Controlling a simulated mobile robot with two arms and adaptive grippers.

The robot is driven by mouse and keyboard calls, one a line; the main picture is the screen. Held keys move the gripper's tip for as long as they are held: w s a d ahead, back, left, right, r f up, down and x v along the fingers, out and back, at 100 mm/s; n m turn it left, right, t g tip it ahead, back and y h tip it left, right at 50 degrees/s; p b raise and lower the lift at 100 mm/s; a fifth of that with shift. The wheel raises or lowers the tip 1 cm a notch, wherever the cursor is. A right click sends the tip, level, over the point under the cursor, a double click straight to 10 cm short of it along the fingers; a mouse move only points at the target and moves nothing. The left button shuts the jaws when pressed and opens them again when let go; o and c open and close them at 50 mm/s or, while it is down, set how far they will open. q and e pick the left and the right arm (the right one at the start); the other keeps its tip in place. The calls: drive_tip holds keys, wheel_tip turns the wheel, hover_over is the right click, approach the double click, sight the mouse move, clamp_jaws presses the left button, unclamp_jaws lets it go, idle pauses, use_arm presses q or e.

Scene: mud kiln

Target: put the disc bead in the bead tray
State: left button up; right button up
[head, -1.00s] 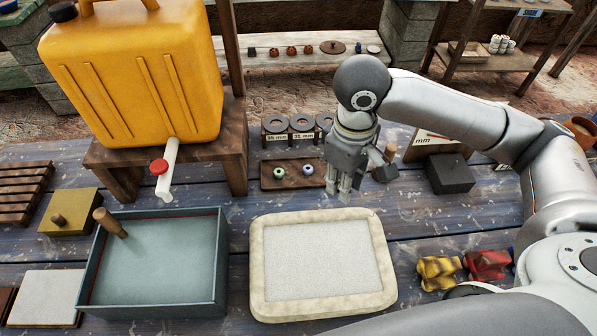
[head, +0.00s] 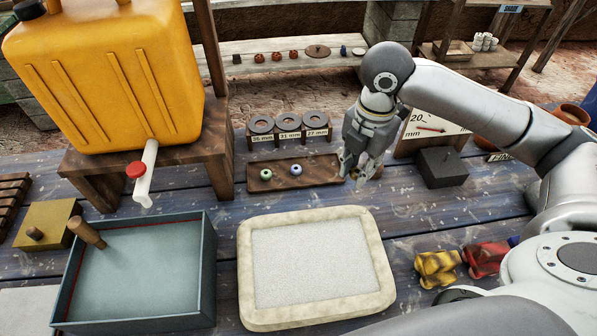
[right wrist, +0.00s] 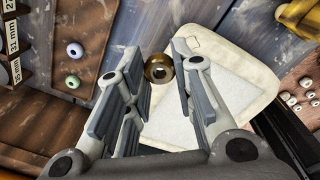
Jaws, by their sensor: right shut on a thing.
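My right gripper (head: 354,174) is beside the right end of the long brown wooden bead tray (head: 322,172). In the head view the fingers mostly hide this bead. The tray holds a green bead (head: 266,174) and a lavender bead (head: 296,169) in its left and middle part. Its right part is bare. The tray also shows at the left of the right wrist view (right wrist: 55,103). My left gripper is not in view.
A rack of grey rings with mm labels (head: 288,135) stands behind the tray. A cream-edged pad (head: 315,215) and blue basin (head: 207,262) lie in front. A yellow jerrycan (head: 105,75) stands at left.

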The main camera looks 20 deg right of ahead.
drive_tip(key=w+a+f, duration=0.1)
drive_tip(key=w+f, duration=0.3)
drive_tip(key=w, duration=0.4)
drive_tip(key=p, duration=0.1)
hover_over(318, 170)
drive_tip(key=s, duration=0.1)
wheel_tip(318, 170, down, 5)
drive_tip(key=shift+r, duration=0.2)
drive_tip(key=shift+w+f, duration=0.5)
drive_tip(key=shift+f, duration=0.25)
wheel_tip(318, 170, down, 2)
drive_tip(key=shift+f+p, duration=0.15)
drive_tip(key=shift+p, duration=0.25)
drive_tip(key=shift+f, duration=0.3)
drive_tip(key=shift+f, duration=0.1)
drive_tip(key=o, duration=0.8)
drive_tip(key=shift+c, duration=0.2)
